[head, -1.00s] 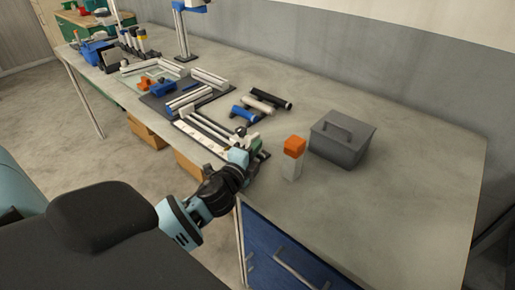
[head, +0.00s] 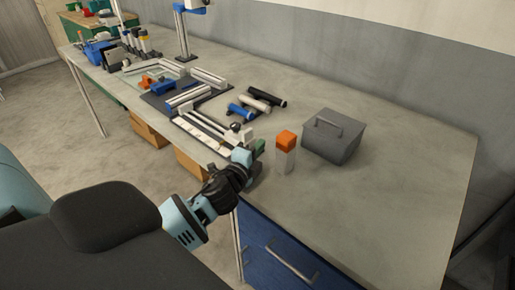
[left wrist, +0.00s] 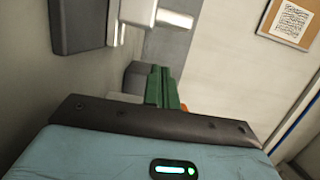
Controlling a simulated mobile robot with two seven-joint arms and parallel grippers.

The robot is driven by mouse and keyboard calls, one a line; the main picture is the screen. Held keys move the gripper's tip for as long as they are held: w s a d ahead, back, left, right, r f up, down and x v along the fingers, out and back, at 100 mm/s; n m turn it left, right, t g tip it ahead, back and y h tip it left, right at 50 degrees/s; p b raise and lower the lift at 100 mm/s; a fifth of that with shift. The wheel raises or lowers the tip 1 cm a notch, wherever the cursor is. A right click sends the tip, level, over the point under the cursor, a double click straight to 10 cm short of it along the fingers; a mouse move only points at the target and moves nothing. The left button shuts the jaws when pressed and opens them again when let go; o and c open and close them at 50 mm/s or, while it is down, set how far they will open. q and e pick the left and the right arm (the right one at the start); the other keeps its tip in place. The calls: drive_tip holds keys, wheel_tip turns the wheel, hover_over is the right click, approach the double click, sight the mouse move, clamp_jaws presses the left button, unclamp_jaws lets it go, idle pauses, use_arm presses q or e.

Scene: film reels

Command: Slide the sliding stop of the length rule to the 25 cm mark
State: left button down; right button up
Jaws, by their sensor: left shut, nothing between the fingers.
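The length rule (head: 205,130) is a pale rail on a dark base near the table's front edge. A dark knob (head: 236,127) stands by its right end, on what looks like the sliding stop; the scale marks are too small to read. My left gripper (head: 260,147) is shut and empty, its green fingers just right of the rule's right end. Whether they touch the stop cannot be told. The same shut green fingers (left wrist: 163,88) show in the left wrist view. My right gripper is not in view.
A white block with an orange top (head: 285,140) stands close right of my left gripper. Behind it is a grey box with a handle (head: 333,137). Black, white and blue cylinders (head: 258,103) lie behind the rule. The table's right part is clear.

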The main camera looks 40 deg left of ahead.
use_arm(q)
drive_tip(key=s, duration=0.3)
drive_tip(key=s+d, duration=0.1)
drive_tip(key=s, duration=0.4)
drive_tip(key=shift+s+d+f+b, duration=0.1)
drive_tip(key=shift+s+d+b, duration=0.2)
drive_tip(key=shift+b, duration=0.1)
drive_tip(key=shift+s+d, duration=0.1)
drive_tip(key=shift+s, duration=0.6)
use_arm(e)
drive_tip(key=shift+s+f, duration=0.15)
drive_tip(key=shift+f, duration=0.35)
